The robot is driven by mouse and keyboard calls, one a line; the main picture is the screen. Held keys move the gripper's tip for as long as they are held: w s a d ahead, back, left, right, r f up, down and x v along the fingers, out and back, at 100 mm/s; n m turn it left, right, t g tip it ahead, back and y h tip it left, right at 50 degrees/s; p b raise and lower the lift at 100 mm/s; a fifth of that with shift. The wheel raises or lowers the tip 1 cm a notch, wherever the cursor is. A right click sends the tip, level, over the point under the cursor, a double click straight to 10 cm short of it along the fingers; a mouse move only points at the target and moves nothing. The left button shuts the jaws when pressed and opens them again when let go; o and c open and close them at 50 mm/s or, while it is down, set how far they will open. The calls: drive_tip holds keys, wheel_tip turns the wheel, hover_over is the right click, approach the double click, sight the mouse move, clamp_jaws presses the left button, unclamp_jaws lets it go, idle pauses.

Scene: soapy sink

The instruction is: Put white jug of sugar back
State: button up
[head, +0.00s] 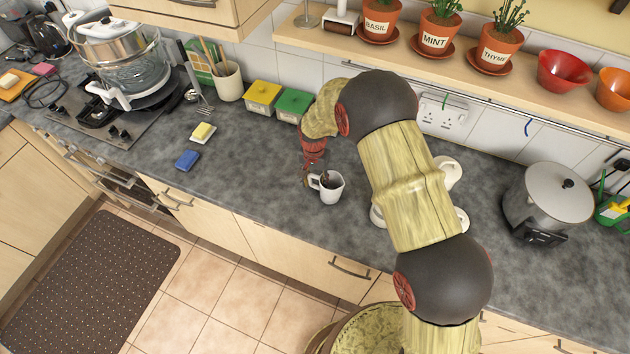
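A small white jug or mug (331,191) stands on the grey worktop, with its handle to the left and something dark showing at its opening. Its contents cannot be made out. My gripper (314,176) reaches down at the jug's handle and rim side, its dark fingers very close to or touching it. Whether the fingers are closed on it cannot be told. More white crockery (450,172) stands behind my arm, partly hidden, with further white pieces (377,216) at the arm's left edge. Which white vessel holds sugar is not clear.
Yellow (262,97) and green (293,105) tins stand by the wall. A blue sponge (187,160) and a yellow-white one (203,132) lie left. A lidded pot (549,198) stands right. Terracotta pots line the shelf (400,68) above. Worktop left of the jug is clear.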

drive_tip(key=o, duration=0.5)
drive_tip(key=shift+r, duration=0.1)
wheel_tip(320, 180, up, 12)
drive_tip(key=shift+a+r, duration=0.1)
idle(0.4)
drive_tip(key=s+d+r+n+t, duration=0.1)
drive_tip(key=s+d+r, duration=0.25)
drive_tip(key=r, duration=0.35)
drive_tip(key=s+d+r+t, duration=0.1)
drive_tip(key=s+d+r, duration=0.1)
drive_tip(key=d+r, duration=0.4)
drive_tip(key=s+d+r+n, duration=0.1)
drive_tip(key=s+d+r, duration=0.2)
drive_tip(key=r, duration=0.5)
drive_tip(key=s+d+r+t, duration=0.1)
drive_tip(key=s+d+r, duration=0.1)
drive_tip(key=s, duration=0.5)
drive_tip(key=s+d+r+n+t, duration=0.1)
drive_tip(key=s+d+r, duration=0.1)
drive_tip(key=s+d, duration=0.2)
drive_tip(key=s+d+r+n+t, duration=0.1)
drive_tip(key=s+d+r, duration=0.2)
drive_tip(key=s, duration=0.7)
drive_tip(key=shift+s+d+t, duration=0.2)
drive_tip(key=shift+d+t, duration=0.1)
